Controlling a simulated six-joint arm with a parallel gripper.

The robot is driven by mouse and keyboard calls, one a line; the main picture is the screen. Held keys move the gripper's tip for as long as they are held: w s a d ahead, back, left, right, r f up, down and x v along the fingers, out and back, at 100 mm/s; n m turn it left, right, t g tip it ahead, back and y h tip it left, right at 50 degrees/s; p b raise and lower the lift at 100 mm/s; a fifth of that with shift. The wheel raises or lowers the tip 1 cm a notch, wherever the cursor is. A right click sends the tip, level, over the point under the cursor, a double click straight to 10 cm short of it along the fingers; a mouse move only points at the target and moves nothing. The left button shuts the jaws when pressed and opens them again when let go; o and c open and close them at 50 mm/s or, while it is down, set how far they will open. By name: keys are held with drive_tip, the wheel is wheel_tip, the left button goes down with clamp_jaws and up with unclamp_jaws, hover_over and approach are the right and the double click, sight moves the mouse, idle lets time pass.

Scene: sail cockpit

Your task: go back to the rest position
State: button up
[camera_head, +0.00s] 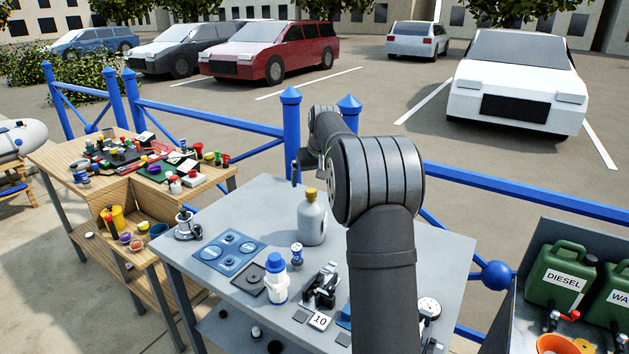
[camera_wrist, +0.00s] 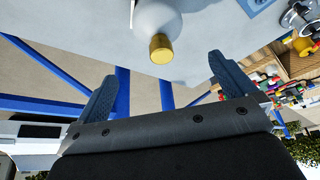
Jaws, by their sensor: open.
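My gripper (camera_wrist: 162,68) is open in the wrist view, its two dark fingers spread wide with nothing between them. A grey-white bottle with a gold cap (camera_wrist: 157,22) shows beyond the fingertips, apart from them. In the head view the bottle (camera_head: 312,222) stands upright on the grey table (camera_head: 250,200), just left of my arm. My arm rises from the bottom and reaches over the table's far part. My gripper's fingers are hard to make out in the head view, partly hidden by my arm.
A blue plate (camera_head: 230,246), a blue-capped bottle (camera_head: 276,280) and a black device (camera_head: 322,286) lie on the table. A blue railing (camera_head: 215,120) runs behind it. A cluttered wooden bench (camera_head: 75,160) stands left, green fuel cans (camera_head: 560,275) right. Cars are parked beyond.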

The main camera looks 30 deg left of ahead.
sight(311, 189)
drive_tip(key=x, duration=1.2)
drive_tip(key=shift+s, duration=0.1)
drive_tip(key=shift+a+r, duration=0.1)
drive_tip(key=shift+r, duration=1.7)
